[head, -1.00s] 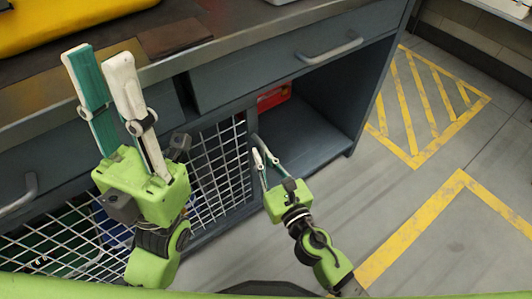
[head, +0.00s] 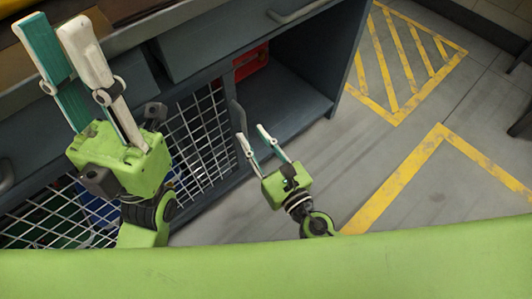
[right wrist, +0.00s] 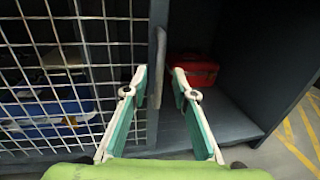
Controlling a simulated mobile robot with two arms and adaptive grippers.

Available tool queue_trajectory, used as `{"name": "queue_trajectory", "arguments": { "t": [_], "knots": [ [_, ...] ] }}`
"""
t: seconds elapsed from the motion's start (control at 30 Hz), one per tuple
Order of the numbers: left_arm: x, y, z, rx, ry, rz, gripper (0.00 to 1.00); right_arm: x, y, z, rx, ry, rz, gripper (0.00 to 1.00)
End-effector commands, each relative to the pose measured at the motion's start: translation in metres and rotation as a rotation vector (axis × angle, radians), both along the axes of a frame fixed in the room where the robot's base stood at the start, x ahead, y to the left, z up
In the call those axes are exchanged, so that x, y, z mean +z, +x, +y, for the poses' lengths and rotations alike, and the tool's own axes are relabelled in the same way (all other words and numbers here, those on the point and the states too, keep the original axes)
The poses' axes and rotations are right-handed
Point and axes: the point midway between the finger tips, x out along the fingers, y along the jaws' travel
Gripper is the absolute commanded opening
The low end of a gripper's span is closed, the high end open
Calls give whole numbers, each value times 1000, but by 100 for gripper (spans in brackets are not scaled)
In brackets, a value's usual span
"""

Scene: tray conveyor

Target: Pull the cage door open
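The cage door (head: 205,125) is a white wire mesh in a dark frame, low on the grey cabinet, and looks closed. It also shows at left in the right wrist view (right wrist: 105,55). Its upright dark bar handle (head: 237,115) is on the door's right edge. My right gripper (head: 252,133) is open at the handle's lower part. In the right wrist view, the handle (right wrist: 159,65) lies in the gap between the fingertips (right wrist: 160,74); I cannot tell whether they touch it. My left gripper (head: 60,32) has its fingers apart and empty, pointing up in front of the cabinet.
Right of the door is an open compartment (head: 285,108) with a red box (head: 252,62), also in the right wrist view (right wrist: 193,68). Blue bins (right wrist: 45,105) stand behind the mesh. Drawers are above. The floor (head: 320,155) at right, with yellow markings, is clear.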

Motion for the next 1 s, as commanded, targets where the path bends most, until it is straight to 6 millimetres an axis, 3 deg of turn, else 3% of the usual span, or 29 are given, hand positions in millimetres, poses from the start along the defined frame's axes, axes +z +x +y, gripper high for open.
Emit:
{"name": "queue_trajectory", "arguments": {
  "t": [0.2, 0.4, 1.0],
  "knots": [
    [0, 0, 0, 0, 0, 0, 23, -1, -35, -17, 4, -4, 0, 25],
    [0, 0, 0, 0, 0, 0, 23, 0, -52, -26, 2, -2, -1, 25],
    [0, 0, 0, -1, 0, 0, 23, 1, -55, -27, 1, 1, -2, 25]
  ]
}}
